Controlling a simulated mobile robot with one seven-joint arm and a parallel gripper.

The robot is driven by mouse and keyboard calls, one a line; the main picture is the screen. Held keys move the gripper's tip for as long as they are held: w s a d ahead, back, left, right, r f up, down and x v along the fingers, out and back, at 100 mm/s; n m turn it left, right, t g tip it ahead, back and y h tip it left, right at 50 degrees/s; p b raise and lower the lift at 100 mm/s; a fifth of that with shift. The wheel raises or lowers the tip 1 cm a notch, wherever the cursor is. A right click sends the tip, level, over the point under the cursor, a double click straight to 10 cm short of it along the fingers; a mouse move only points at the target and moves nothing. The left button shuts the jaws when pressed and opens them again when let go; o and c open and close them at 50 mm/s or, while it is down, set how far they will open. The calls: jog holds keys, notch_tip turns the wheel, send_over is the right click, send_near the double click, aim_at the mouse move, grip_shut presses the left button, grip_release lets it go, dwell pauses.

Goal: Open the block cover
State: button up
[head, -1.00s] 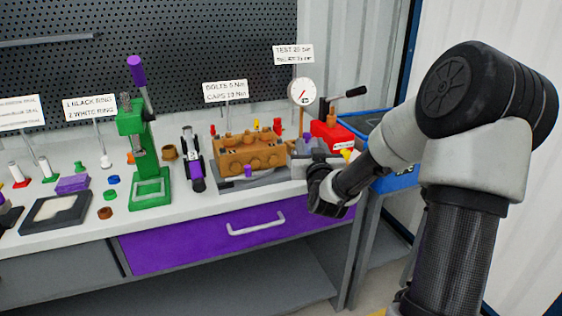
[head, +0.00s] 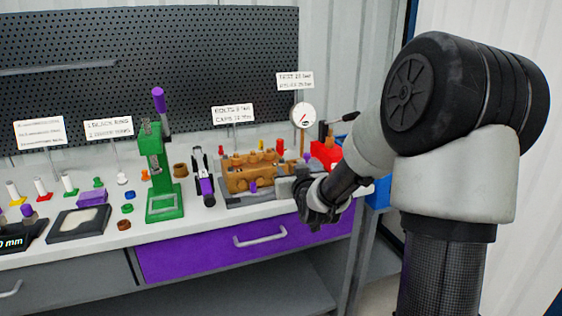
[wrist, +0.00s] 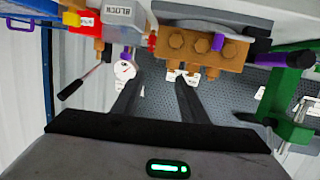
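A grey box marked BLOCK (wrist: 118,12) shows at the top of the wrist view, seemingly with a grey lid or face. In the head view a grey block (head: 288,187) sits right of the brass pump body, partly hidden by my gripper. I cannot tell which part of it is the cover; nothing looks raised. My gripper (head: 310,200) is at the bench's front edge, before that block. In the wrist view my gripper (wrist: 158,84) has its two fingers apart, with nothing held between them.
The brass pump body (head: 250,172) with bolts stands left of the grey block. A pressure gauge (head: 304,115) and a red unit with a lever (head: 325,152) stand behind and right. A green press (head: 163,175) stands further left. The purple drawer (head: 210,257) is shut below.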

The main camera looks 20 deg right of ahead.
jog(key=shift+s+a+r+n+g+y+p, duration=0.15)
jog(key=shift+s+a+r+g+y+p, duration=0.2)
jog(key=shift+a, duration=0.45)
jog(key=shift+s+a+r+n+g+y+p, duration=0.15)
jog(key=shift+s+a+r+g+p, duration=0.3)
jog(key=shift+a, duration=0.3)
jog(key=shift+r, duration=0.1)
